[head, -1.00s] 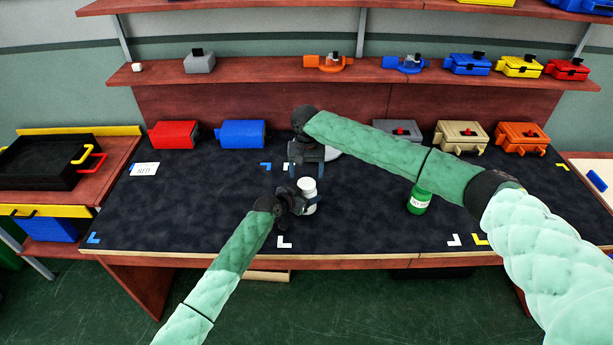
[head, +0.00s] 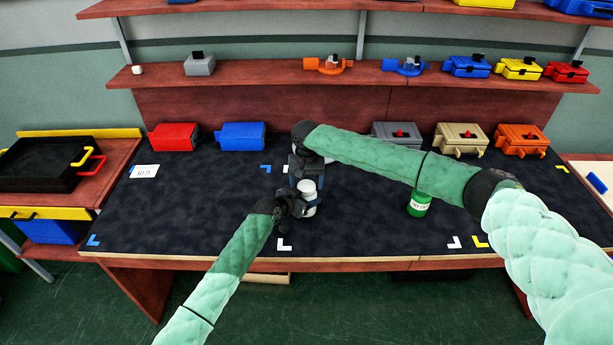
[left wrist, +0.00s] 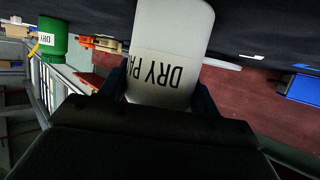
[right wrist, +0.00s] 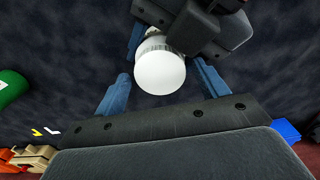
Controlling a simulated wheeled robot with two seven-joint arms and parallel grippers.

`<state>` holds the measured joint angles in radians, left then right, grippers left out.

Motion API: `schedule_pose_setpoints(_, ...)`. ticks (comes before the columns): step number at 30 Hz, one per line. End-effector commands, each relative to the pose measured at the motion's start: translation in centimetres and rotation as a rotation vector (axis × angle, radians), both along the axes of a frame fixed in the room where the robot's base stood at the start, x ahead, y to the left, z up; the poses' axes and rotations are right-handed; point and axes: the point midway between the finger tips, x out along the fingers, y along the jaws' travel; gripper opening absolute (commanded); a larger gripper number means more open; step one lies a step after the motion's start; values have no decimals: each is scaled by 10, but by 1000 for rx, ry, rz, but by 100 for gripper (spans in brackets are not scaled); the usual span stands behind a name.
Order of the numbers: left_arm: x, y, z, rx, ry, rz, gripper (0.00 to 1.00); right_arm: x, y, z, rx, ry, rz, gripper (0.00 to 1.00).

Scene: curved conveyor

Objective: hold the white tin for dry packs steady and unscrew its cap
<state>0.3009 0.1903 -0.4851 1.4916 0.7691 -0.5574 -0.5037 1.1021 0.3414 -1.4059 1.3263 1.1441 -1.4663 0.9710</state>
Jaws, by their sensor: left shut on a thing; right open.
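The white tin (head: 308,207) stands upright on the dark bench mat. In the left wrist view its body (left wrist: 165,62) shows the lettering "DRY PA". My left gripper (head: 293,207) is shut on the tin's body from the left and front. My right gripper (head: 307,180) is just above the tin, coming from behind. In the right wrist view the white cap (right wrist: 160,72) lies between its open blue fingers (right wrist: 160,88), with a gap on both sides. The join between cap and body is hard to make out.
A green container (head: 419,203) with a white label stands to the right, below my right arm. A "RED" card (head: 145,171) lies at the left. Several coloured boxes, including a blue one (head: 242,136), line the back.

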Motion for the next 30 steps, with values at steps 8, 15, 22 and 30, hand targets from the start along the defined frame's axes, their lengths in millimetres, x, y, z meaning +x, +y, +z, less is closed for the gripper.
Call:
schedule_pose_setpoints(8, 0, 0, 0, 0, 0, 0, 0, 0, 0, -4, 0, 0, 0, 73)
schedule_pose_setpoints(15, 0, 0, 0, 0, 0, 0, 0, 0, 0, -4, 0, 0, 0, 43)
schedule_pose_setpoints(22, 0, 0, 0, 0, 0, 0, 0, 0, 0, -4, 0, 0, 0, 60)
schedule_pose_setpoints(30, 0, 0, 0, 0, 0, 0, 0, 0, 0, -4, 0, 0, 0, 76)
